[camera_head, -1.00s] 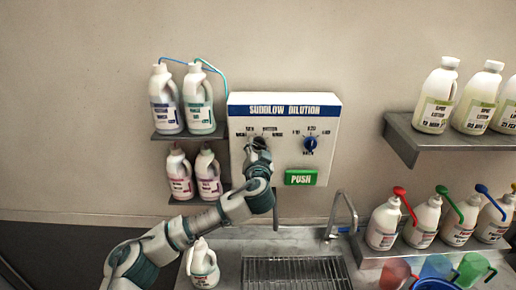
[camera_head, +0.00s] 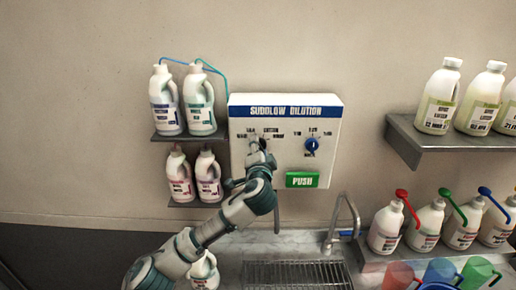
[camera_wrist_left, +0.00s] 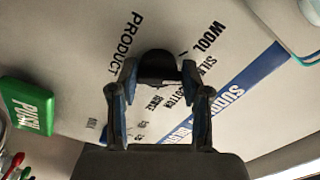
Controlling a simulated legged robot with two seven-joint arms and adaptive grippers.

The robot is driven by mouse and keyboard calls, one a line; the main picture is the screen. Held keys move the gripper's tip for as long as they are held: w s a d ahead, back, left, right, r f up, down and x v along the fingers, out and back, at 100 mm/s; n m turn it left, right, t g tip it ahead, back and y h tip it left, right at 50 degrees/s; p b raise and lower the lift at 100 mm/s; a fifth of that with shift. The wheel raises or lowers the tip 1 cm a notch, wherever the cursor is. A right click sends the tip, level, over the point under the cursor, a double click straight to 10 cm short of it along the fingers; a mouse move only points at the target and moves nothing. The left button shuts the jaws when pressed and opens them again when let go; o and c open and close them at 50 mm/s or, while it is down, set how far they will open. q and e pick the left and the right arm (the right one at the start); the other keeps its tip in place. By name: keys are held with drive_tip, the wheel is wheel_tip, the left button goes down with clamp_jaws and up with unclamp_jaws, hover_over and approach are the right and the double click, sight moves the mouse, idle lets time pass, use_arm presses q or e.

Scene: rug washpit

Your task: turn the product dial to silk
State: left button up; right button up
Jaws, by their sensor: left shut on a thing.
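The white dilution panel (camera_head: 238,158) hangs on the wall in the head view, with a blue title strip. My left gripper (camera_wrist_left: 158,92) is at the panel's left dial, shut on the black product dial (camera_wrist_left: 157,65) in the left wrist view. Printed words ring the dial there: PRODUCT, WOOL, SILK and others partly covered by my fingers. Which word the dial points to cannot be told. In the head view my left gripper (camera_head: 258,158) covers most of this dial. My right gripper is not in view.
A blue dial (camera_head: 312,145) is on the panel's right, above a green PUSH button (camera_head: 302,180). Bottles (camera_head: 199,100) stand on shelves to the left, and others (camera_head: 437,97) to the right. A sink grate (camera_head: 296,274) and faucet (camera_head: 343,222) are below.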

use_arm(q)
drive_tip(key=shift+s+d+r+m, duration=0.1)
drive_tip(key=shift+d+r+m, duration=0.1)
drive_tip(key=shift+m, duration=0.4)
drive_tip(key=shift+f, duration=0.1)
drive_tip(key=o, duration=1.1)
drive_tip(key=shift+o, duration=0.3)
drive_tip(key=shift+d, duration=0.15)
drive_tip(key=shift+d+f, duration=0.1)
drive_tip(key=s, duration=1.2)
drive_tip(key=shift+d, duration=0.1)
